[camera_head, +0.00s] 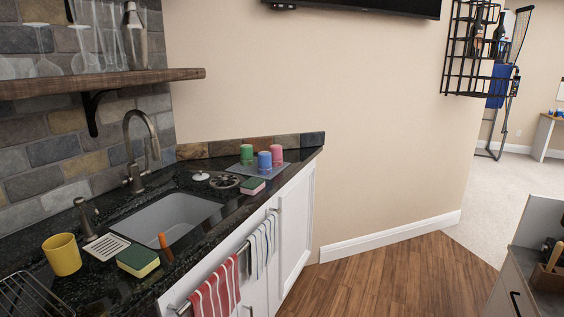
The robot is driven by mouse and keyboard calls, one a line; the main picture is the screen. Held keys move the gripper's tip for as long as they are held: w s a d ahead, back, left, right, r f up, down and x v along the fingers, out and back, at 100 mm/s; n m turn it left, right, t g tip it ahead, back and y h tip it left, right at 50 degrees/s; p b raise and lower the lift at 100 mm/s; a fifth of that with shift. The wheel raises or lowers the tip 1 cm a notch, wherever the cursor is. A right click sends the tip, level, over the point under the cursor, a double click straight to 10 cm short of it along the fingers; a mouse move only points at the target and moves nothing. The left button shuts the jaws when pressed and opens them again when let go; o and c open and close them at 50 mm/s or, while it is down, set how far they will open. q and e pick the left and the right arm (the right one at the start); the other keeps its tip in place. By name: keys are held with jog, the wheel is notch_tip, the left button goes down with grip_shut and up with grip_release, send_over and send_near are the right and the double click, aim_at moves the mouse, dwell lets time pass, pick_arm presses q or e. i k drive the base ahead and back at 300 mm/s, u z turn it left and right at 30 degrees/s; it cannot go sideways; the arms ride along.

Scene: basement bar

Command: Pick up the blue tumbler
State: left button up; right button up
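The blue tumbler (264,161) stands upright on a thin grey mat (284,170) at the far right end of the dark countertop. A green tumbler (246,153) stands to its left and a pink tumbler (277,153) to its right, both close by. Neither of my grippers shows in the head view, and nothing holds the blue tumbler.
The sink (170,218) and its tall faucet (137,155) lie left of the tumblers. A yellow mug (62,255) stands nearer. A wooden shelf (130,80) overhangs the left side. The floor (400,275) at right is clear.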

aim_at(264, 157)
jog(key=z, duration=0.85)
jog(key=i, duration=3.2)
jog(key=u, duration=2.35)
